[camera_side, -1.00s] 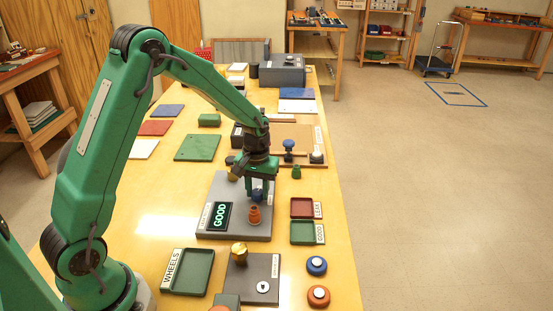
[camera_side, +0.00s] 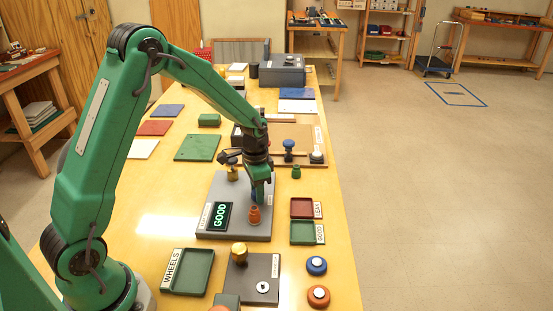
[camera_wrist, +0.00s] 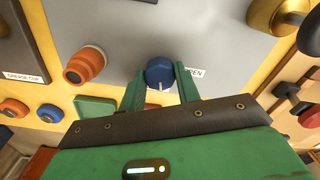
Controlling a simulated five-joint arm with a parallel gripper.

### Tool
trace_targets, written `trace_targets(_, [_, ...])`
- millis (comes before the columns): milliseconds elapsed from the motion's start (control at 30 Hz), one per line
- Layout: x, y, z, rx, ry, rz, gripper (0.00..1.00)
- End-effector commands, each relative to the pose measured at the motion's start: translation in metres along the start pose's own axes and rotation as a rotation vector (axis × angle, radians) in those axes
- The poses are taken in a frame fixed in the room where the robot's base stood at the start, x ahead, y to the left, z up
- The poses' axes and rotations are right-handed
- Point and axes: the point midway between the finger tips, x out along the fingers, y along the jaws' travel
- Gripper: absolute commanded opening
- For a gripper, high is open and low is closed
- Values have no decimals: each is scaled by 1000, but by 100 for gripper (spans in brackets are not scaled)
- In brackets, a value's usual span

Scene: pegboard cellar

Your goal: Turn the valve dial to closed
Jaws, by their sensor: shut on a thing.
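The valve dial (camera_wrist: 160,71) is a small blue knob on a grey panel (camera_wrist: 125,25), with a white pointer mark on its rim toward the gripper's body in the wrist view. My gripper (camera_wrist: 160,80) has a green finger on each side of the dial and is shut on it. A white label ending in "PEN" (camera_wrist: 194,72) is partly covered by the right finger. In the side view my gripper (camera_side: 259,190) reaches down onto the grey panel (camera_side: 215,190), and its fingers largely hide the dial.
Red (camera_side: 302,208) and green (camera_side: 304,232) trays lie to the right.

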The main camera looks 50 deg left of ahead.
Motion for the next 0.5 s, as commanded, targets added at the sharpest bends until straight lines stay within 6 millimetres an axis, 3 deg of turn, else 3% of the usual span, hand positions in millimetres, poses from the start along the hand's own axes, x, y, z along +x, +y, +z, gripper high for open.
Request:
trace_targets(200, [-1,2,-3,161,9,-6,10])
trace_targets(500, [-1,2,-3,263,10,-8,9])
